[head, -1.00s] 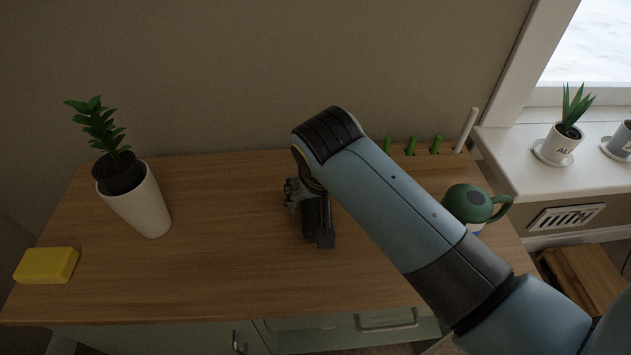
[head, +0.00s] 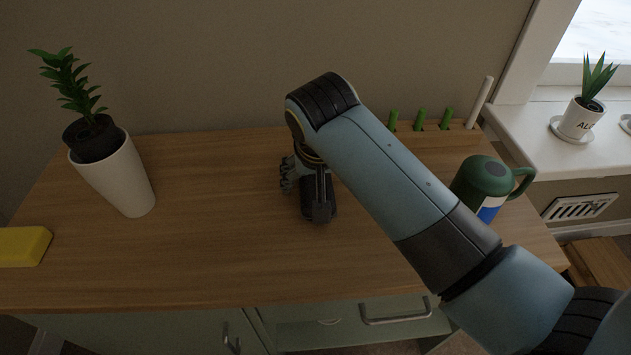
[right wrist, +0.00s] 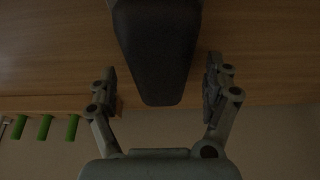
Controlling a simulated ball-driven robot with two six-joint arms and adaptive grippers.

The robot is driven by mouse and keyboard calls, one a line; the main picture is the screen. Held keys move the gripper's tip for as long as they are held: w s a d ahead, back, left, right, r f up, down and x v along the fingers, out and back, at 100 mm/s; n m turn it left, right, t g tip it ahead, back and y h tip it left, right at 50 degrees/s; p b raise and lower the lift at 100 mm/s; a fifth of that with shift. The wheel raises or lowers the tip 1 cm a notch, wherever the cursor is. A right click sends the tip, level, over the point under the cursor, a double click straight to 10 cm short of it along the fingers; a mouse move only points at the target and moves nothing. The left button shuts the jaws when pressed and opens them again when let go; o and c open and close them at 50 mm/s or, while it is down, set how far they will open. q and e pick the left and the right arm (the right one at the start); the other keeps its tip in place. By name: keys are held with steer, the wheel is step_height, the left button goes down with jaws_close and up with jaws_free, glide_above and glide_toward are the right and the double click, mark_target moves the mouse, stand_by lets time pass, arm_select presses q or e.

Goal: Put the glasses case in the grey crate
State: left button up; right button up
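A dark case-like object, which I take to be the glasses case (right wrist: 155,50), lies between the two fingers of my right gripper (right wrist: 160,88) in the right wrist view. Narrow gaps show between its sides and the fingers, so the gripper looks open around it. In the head view my right gripper (head: 312,190) points down at the wooden counter top, and the dark case (head: 320,208) shows partly behind a finger. My left gripper is not in view. No grey crate is in view.
The wooden counter (head: 215,230) is clear to the left of my right gripper. A potted plant (head: 118,178) and a yellow block (head: 22,246) stand further left. A green flask (head: 482,180) stands behind my right forearm, near green-handled items (head: 419,119) along the back edge.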

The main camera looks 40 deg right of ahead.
steer(key=c, duration=1.3)
